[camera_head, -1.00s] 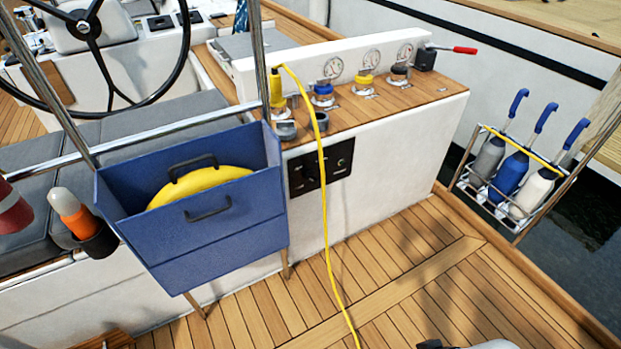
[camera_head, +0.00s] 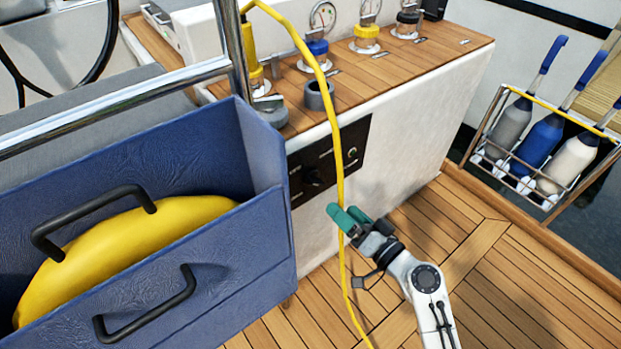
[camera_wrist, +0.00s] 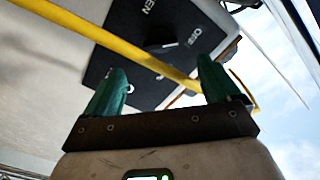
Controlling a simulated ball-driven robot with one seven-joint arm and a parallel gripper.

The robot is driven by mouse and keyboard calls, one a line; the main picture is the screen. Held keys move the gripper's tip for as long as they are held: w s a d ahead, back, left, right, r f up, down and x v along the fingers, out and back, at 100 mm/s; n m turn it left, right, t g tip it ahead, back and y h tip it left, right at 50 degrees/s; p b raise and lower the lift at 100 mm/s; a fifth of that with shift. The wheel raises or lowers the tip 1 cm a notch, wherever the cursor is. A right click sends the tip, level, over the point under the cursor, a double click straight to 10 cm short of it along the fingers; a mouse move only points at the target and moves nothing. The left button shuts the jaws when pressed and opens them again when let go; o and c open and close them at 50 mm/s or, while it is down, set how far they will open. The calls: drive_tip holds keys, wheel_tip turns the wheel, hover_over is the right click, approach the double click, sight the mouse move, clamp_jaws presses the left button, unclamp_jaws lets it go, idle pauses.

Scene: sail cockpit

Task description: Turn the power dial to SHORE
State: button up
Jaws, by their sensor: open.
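The power dial (camera_head: 312,178) is a dark knob on a black panel (camera_head: 328,160) in the white locker's side. In the wrist view the dial (camera_wrist: 163,43) lies beyond my fingertips, near white lettering that seems to read GEN and OFF. Its exact pointing is too small to tell. My gripper (camera_head: 345,215) has green fingers, open and empty, below and right of the dial and apart from it. In the wrist view both fingers (camera_wrist: 162,70) point toward the panel. A yellow cable (camera_head: 340,165) hangs across the panel, and in the wrist view it passes behind the right finger.
A blue bin (camera_head: 205,268) with a yellow object (camera_head: 120,245) stands close left of the panel. A steel post (camera_head: 232,55) rises behind it. Gauges and coloured caps line the wooden ledge (camera_head: 430,60) above. A bottle rack (camera_head: 490,165) is at right. The deck at right is open.

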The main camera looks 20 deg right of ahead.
sight(319, 186)
drive_tip(key=x, duration=1.1)
drive_tip(key=shift+d, duration=0.1)
drive_tip(key=shift+c, duration=0.2)
drive_tip(key=c, duration=1)
